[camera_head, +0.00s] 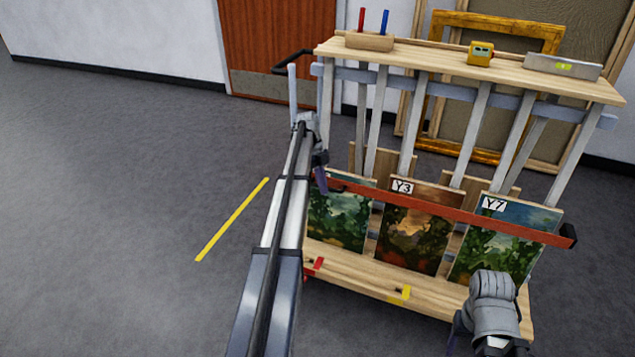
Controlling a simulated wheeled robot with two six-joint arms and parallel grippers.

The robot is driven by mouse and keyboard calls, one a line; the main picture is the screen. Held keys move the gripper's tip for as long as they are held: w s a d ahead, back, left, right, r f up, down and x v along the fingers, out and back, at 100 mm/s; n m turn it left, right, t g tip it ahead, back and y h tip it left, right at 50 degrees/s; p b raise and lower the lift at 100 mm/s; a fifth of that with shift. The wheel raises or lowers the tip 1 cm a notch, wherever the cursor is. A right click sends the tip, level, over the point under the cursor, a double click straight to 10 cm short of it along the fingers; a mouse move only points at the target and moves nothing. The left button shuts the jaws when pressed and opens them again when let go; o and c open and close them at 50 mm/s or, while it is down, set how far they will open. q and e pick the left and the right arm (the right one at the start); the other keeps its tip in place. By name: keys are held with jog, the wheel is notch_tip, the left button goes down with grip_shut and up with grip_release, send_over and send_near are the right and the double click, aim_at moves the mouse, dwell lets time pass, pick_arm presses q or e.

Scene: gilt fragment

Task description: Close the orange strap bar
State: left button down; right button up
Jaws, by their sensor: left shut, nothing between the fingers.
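The orange strap bar (450,214) runs across the front of the wooden rack, in front of the paintings. It slopes down to the right and has a dark end piece (569,236) at the right. Its left end is partly hidden by my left gripper (321,182), whose purple fingers are shut and empty, close beside that end. I cannot tell whether they touch it. My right gripper (456,330) is low at the bottom right, in front of the rack and below the bar. Only a purple part of it shows, and its jaws cannot be made out.
The rack's top shelf (440,62) holds a block with red and blue tools, a yellow device (481,53) and a level (562,66). Paintings labelled Y3 (415,235) and Y7 (500,250) stand behind the bar. Open floor with a yellow line (232,219) lies left.

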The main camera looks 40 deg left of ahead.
pick_arm(q)
notch_tip(320, 180, up, 9)
jog(key=w+p, duration=0.2)
jog(key=p, duration=0.7)
jog(key=shift+a+r, duration=0.2)
jog(key=shift+a, duration=0.1)
jog(key=shift+w, duration=0.1)
